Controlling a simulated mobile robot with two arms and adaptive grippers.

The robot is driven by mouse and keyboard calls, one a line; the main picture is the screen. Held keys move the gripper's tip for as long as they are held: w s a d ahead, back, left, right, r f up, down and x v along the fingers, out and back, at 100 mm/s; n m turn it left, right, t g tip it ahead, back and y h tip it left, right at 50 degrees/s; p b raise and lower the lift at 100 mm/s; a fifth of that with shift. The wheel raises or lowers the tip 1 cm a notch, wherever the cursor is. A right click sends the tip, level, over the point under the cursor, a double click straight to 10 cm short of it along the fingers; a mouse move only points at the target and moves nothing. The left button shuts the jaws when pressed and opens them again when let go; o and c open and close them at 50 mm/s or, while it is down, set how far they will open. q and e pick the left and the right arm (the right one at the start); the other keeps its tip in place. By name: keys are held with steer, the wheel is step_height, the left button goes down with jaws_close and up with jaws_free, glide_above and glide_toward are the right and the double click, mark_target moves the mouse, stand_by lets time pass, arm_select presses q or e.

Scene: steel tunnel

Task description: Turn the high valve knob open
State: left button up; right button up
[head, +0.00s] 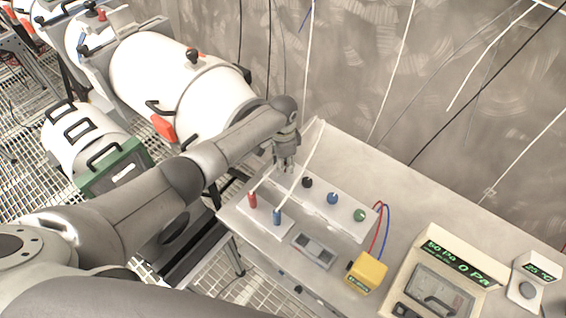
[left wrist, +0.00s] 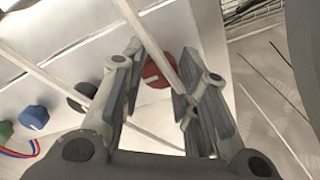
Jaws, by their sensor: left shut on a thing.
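My left gripper (head: 285,163) reaches down over the far left end of a white panel (head: 322,207) with a row of knobs. In the left wrist view its fingers (left wrist: 163,78) are on either side of a red knob (left wrist: 157,68) with a white mark, and are shut on it. The gripper hides this knob in the head view. A black knob (head: 307,183), a blue knob (head: 333,198) and a green knob (head: 359,215) follow along the row. I cannot read which knob is labelled high valve. My right gripper is out of view.
A yellow box (head: 367,272) with wires and a pressure display (head: 450,265) are to the right. White tanks (head: 175,80) stand at the left.

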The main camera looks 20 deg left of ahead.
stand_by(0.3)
arm_select(q)
steer(key=o, duration=1)
step_height(320, 180, up, 12)
stand_by(0.4)
